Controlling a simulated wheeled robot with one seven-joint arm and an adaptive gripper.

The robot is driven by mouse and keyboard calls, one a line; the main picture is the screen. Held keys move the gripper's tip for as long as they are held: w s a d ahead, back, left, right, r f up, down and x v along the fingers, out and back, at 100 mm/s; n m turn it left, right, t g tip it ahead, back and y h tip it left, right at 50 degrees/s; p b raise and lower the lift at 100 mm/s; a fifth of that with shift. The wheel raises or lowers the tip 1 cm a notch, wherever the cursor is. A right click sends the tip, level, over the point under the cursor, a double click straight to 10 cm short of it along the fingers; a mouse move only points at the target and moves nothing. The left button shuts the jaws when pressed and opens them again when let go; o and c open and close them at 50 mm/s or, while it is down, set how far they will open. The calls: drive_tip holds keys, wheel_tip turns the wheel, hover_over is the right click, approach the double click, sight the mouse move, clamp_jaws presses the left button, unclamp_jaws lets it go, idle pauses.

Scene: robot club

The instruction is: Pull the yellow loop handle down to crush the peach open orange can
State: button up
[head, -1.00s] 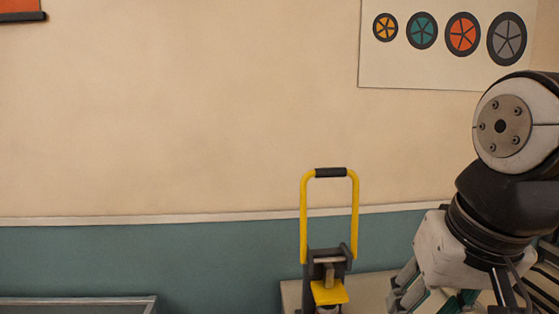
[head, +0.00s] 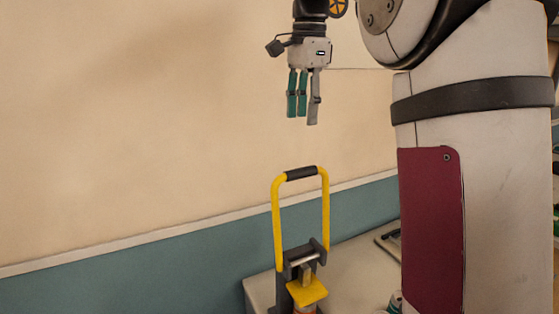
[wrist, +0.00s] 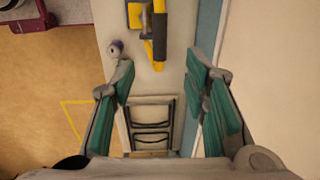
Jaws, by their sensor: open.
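The yellow loop handle (head: 327,210) stands upright on the can crusher (head: 303,258), with a black grip (head: 301,173) across its top. In the wrist view the black grip (wrist: 159,38) lies ahead of my fingers, near the top of the picture. A yellow plate (head: 307,292) is low on the crusher. A sliver of something orange, perhaps the can (head: 306,309), shows under the plate; the rest is cut off by the picture's edge. My gripper (head: 303,118) is open and empty, fingers pointing down, above the handle and apart from it.
The crusher stands on a pale bench (head: 345,270) along the teal-and-cream wall. A small round purple-and-white object (wrist: 116,48) lies on the bench beside the handle. A dark rack-like frame (wrist: 151,125) shows below it. Yellow tape (wrist: 75,118) marks the floor at left.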

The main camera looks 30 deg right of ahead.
sight(301, 169)
drive_tip(key=f, duration=0.4)
drive_tip(key=f+p, duration=0.1)
drive_tip(key=f, duration=0.4)
drive_tip(key=f+p, duration=0.1)
drive_tip(key=f, duration=0.3)
drive_tip(key=shift+w+f, duration=0.25)
drive_tip(key=shift+w, duration=0.1)
clamp_jaws()
